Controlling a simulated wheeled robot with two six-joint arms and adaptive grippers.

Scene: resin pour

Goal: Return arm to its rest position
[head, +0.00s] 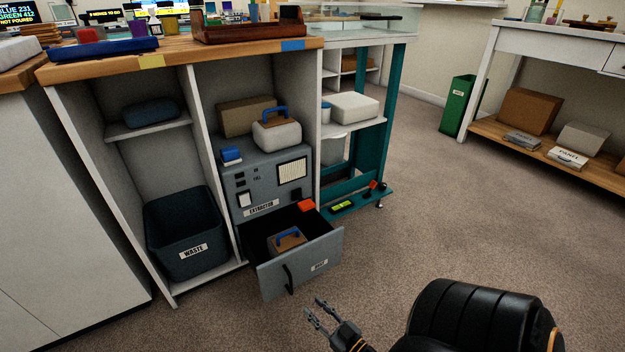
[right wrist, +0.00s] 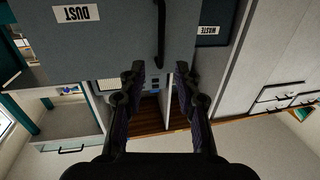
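My right gripper (head: 318,312) shows at the bottom middle of the head view, low over the floor in front of the open drawer (head: 322,266). Its two fingers are apart and nothing is between them. In the right wrist view the gripper (right wrist: 158,72) also shows open and empty, with the drawer front (right wrist: 110,45) and its black handle (right wrist: 160,35) beyond the fingertips; that view is upside down. The gripper looks apart from the handle. My left gripper is in neither view.
The carpet (head: 455,205) further right is clear.

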